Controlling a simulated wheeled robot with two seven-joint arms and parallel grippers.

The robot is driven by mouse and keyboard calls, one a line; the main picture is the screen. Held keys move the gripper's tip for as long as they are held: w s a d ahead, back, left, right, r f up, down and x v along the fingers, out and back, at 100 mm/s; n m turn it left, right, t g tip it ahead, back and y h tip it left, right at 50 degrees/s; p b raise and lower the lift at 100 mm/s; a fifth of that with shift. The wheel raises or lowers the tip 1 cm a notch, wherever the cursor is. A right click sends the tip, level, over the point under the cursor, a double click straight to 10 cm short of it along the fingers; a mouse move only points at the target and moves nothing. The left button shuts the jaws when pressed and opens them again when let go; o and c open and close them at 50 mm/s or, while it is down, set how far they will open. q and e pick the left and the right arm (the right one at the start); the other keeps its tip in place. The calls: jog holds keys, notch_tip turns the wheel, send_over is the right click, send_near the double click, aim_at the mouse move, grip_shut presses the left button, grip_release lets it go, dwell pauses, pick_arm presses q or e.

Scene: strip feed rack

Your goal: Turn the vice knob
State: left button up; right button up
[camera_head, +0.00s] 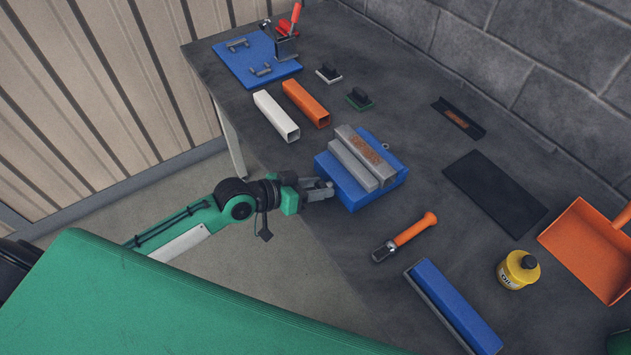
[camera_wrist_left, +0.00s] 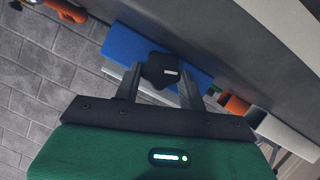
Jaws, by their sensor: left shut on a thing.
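The blue vice (camera_head: 345,192) with grey jaws stands at the table's near-left edge in the head view, with rusty brown marks on its top. It also shows as a blue block in the left wrist view (camera_wrist_left: 125,45). Its dark knob (camera_wrist_left: 163,70) sits between the fingers of my left gripper (camera_head: 318,190), which is shut on it at the vice's near-left end. In the head view the fingers largely hide the knob. My right gripper is in neither view.
An orange-handled tool (camera_head: 412,232) and a blue-and-grey bar (camera_head: 455,308) lie right of the vice. White (camera_head: 274,115) and orange (camera_head: 305,103) square tubes lie behind it. A yellow oil can (camera_head: 517,270) and orange dustpan (camera_head: 590,250) are at the right.

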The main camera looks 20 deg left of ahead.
pick_arm(q)
jog(key=m+p, duration=0.1)
jog(key=y+p, duration=0.1)
jog(key=shift+d+r+m+t+p, duration=0.15)
jog(key=shift+r+m+t+p, duration=0.15)
jog(key=shift+m, duration=0.1)
jog(key=shift+s+f+m+t+y+p, duration=0.15)
jog(key=shift+m+t+y+p, duration=0.15)
jog(key=shift+m+p, duration=0.15)
jog(key=o, duration=0.7)
jog(key=shift+f, duration=0.1)
jog(key=b+v, duration=0.2)
jog(key=v, duration=1.1)
jog(key=shift+s+r, duration=0.25)
